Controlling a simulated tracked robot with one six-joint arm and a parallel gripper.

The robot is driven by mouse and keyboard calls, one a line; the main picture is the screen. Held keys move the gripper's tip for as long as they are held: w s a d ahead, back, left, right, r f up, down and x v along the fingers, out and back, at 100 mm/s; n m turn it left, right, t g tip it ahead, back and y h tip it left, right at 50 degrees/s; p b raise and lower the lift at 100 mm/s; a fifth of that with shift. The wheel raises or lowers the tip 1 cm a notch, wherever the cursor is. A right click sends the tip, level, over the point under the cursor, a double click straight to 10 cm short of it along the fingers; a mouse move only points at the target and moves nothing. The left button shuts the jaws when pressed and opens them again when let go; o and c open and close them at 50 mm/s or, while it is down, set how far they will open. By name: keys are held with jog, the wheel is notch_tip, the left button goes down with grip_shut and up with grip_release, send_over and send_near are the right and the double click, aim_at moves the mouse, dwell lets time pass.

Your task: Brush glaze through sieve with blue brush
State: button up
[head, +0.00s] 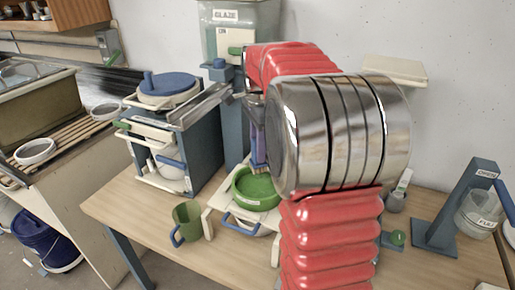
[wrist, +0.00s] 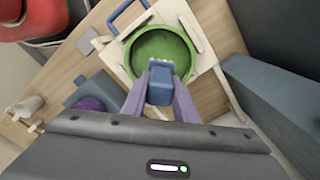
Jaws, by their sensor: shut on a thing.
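In the wrist view my gripper (wrist: 160,92) has its two purple fingers shut on the blue brush (wrist: 159,86). The brush's pale end points into the round green sieve (wrist: 187,58). I cannot tell whether the brush touches the sieve's mesh. In the head view the green sieve (head: 256,204) sits on a pale frame (head: 225,192) over a whitish vessel on the table. My arm hides most of the gripper and brush there; only a bit of purple finger (head: 258,150) shows above the sieve.
A green mug (head: 187,222) with a blue handle stands left of the sieve. A blue-sided cabinet (head: 205,143) stands behind it. A glaze tank (head: 238,30) on a blue column is at the back. A blue stand (head: 450,205) is at the right. The front left table is clear.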

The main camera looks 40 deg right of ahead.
aim_at(258, 170)
jog(key=shift+f, duration=0.1)
jog(key=shift+f, duration=4.4)
jog(key=shift+s+f, duration=0.1)
jog(key=shift+f, duration=0.4)
grip_shut()
jog(key=shift+f, duration=0.1)
jog(key=shift+s+d, duration=0.45)
jog(key=shift+s, duration=0.35)
jog(key=shift+s+d, duration=0.4)
jog(key=shift+s, duration=0.35)
jog(key=shift+w+a, duration=0.5)
jog(key=shift+w, duration=0.6)
jog(key=shift+w+a, duration=0.45)
jog(key=shift+w, duration=0.7)
jog(key=shift+w+a, duration=0.5)
jog(key=shift+w, duration=0.6)
